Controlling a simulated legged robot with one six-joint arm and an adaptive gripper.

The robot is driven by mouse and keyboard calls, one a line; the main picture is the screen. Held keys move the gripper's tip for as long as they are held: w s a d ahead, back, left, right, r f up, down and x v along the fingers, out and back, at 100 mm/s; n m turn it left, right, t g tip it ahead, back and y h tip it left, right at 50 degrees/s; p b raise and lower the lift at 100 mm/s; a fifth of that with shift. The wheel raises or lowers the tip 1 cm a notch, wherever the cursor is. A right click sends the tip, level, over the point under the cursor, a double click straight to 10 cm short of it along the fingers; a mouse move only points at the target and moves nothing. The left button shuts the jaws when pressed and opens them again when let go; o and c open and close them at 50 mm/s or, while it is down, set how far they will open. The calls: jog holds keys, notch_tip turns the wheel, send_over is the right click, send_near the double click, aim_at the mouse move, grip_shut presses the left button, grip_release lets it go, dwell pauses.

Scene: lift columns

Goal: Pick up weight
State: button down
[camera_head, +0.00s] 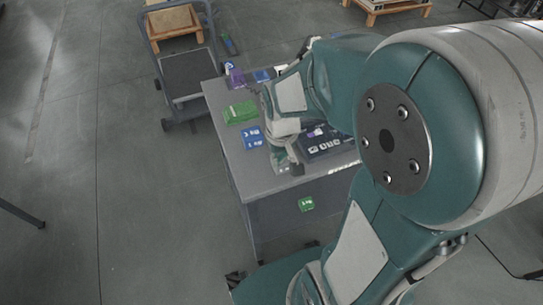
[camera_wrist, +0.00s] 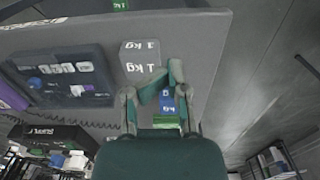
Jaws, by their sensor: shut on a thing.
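A pale grey block marked 1 kg (camera_wrist: 142,62) is at the fingertips of my gripper (camera_wrist: 160,84) in the wrist view. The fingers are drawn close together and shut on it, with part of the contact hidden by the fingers. I cannot tell whether it touches the tabletop. In the head view, my gripper (camera_head: 285,160) is low over the near part of the table, and the grey block is hard to make out. A blue weight (camera_head: 251,138) and a green weight (camera_head: 240,112) stand to its left. They also show behind my fingers in the wrist view, blue (camera_wrist: 166,104) and green (camera_wrist: 166,122).
The grey table (camera_head: 222,100) also holds a dark case (camera_head: 325,147) right of my gripper, a purple item (camera_head: 236,78) and a blue item (camera_head: 262,76). A green label (camera_head: 306,203) is on the table's front. A cart (camera_head: 188,75) stands behind.

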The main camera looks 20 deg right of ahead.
jog(key=s+d+r, duration=0.3)
jog(key=s, duration=0.4)
jog(key=shift+s+r, duration=0.25)
jog(key=shift+s, duration=0.05)
jog(key=shift+c, duration=1.4)
grip_release()
